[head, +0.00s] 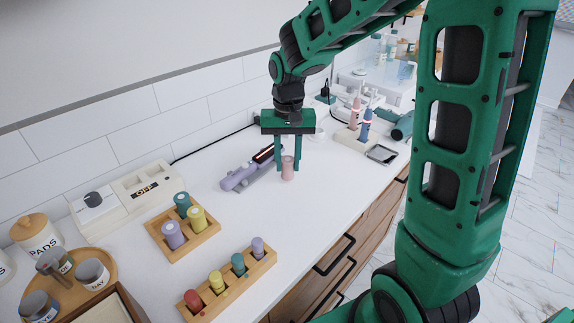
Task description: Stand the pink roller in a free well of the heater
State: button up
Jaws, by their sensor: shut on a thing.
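The pink roller (288,172) is upright between the fingers of my gripper (288,166), over the middle of the white counter. The gripper points down and is shut on it. I cannot tell whether the roller's lower end touches the counter. A white unit (106,222) with a dark dial and an OFF sign stands at the left by the wall; it looks like the heater. Pale recesses show in its top, with no roller visible in them. A square wooden tray (203,241) in front of it holds a teal, a yellow and a purple roller.
A long wooden rack (232,291) with several small coloured rollers lies at the front edge. A lilac styling iron (238,178) lies just left of my gripper. Jars on a round tray (100,272) fill the left corner.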

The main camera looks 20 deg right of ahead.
aim_at(288, 160)
jog(key=shift+f, duration=0.8)
jog(key=shift+f, duration=0.1)
jog(key=o, duration=1)
jog(key=shift+o, duration=0.2)
notch_tip(288, 160, up, 12)
